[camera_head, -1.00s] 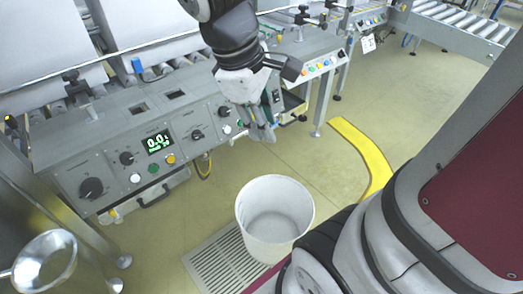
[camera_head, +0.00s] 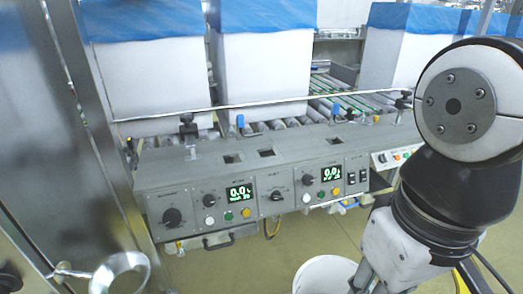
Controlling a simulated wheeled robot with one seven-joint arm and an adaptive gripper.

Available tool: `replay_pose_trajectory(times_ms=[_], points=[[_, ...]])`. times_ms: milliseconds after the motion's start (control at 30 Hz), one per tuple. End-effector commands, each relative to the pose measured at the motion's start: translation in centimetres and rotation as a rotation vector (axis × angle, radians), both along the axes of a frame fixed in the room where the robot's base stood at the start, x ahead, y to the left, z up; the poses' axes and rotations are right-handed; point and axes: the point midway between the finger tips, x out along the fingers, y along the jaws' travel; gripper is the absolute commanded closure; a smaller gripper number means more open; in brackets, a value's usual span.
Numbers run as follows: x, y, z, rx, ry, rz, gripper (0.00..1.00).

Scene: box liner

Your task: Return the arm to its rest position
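My arm shows at the right edge, with a round light-grey joint, a black link and a white wrist part below it. My gripper (camera_head: 366,280) is at the bottom right, pointing down and partly cut off by the frame's lower edge. It hangs beside and above the white bucket (camera_head: 322,273), in front of the control panel. Its fingers are small and mostly cut off, so their opening cannot be made out. No held object can be seen.
A grey control panel (camera_head: 157,182) with knobs, buttons and two green displays spans the middle. White boxes with blue liners (camera_head: 262,16) stand on rollers behind a thin rail. A steel post (camera_head: 91,130) and a metal ring (camera_head: 118,271) are at left. Open floor shows below.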

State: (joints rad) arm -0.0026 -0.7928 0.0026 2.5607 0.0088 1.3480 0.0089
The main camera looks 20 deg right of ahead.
Motion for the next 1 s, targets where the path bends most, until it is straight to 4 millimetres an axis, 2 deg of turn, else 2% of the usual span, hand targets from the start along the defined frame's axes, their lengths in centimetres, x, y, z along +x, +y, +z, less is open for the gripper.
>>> replay_pose_trajectory(times_ms=[533, 867, 1000], points=[[0.0, 0.0, 0.0, -0.001, 0.000, 0.001, 0.75], [0.9, -0.1, 5.4, -0.003, -0.057, 0.002, 0.75], [1.2, -0.2, 8.5, -0.005, -0.091, 0.001, 0.75]])
